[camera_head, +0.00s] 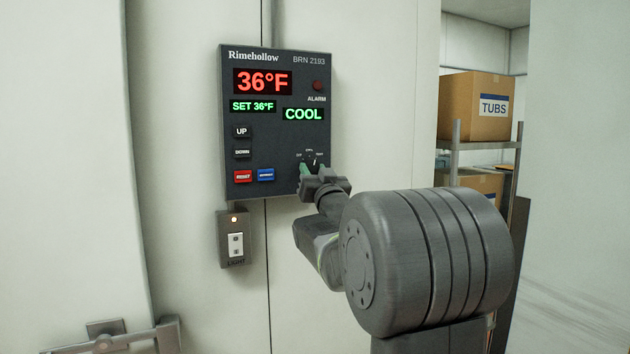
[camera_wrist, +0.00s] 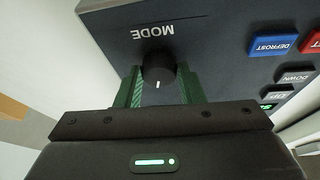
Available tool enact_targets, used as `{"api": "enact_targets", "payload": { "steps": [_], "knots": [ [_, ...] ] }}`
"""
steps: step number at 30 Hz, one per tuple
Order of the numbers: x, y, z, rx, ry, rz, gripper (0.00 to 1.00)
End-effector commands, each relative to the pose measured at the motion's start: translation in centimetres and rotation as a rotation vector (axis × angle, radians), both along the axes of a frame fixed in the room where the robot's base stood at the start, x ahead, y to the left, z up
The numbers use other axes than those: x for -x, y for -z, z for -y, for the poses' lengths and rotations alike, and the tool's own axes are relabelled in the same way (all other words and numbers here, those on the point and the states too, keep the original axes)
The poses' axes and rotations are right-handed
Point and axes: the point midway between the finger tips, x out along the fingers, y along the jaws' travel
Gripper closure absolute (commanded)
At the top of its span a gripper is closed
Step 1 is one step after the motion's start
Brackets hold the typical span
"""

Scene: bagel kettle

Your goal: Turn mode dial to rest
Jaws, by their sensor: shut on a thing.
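The mode dial (camera_wrist: 158,68) is a round black knob with a white pointer mark, under the upside-down word MODE in the wrist view. The pointer faces the gripper's palm, close to straight up on the panel. My gripper (camera_wrist: 160,88) is shut on the dial, with one green finger on each side. In the head view my gripper (camera_head: 314,172) covers most of the dial at the panel's lower right. The tiny labels around the dial are too small to read surely. The dark control panel (camera_head: 275,125) shows 36°F in red, with SET 36°F and COOL in green.
Left of the dial are a red button (camera_head: 243,176), a blue defrost button (camera_head: 265,174), and UP and DOWN buttons. A light switch box (camera_head: 234,238) with a lit lamp sits below the panel. A shelf with boxes (camera_head: 476,105) stands at right.

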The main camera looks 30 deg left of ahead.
Motion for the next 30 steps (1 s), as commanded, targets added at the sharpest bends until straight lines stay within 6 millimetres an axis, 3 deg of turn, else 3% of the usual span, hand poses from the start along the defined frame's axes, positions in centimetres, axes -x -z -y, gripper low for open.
{"api": "enact_targets", "payload": {
  "steps": [15, 30],
  "knots": [
    [0.26, -0.43, -0.27, -0.250, 0.000, -0.299, 0.88],
    [0.28, -0.18, -0.26, -0.327, 0.001, -0.386, 0.88]
  ]
}}
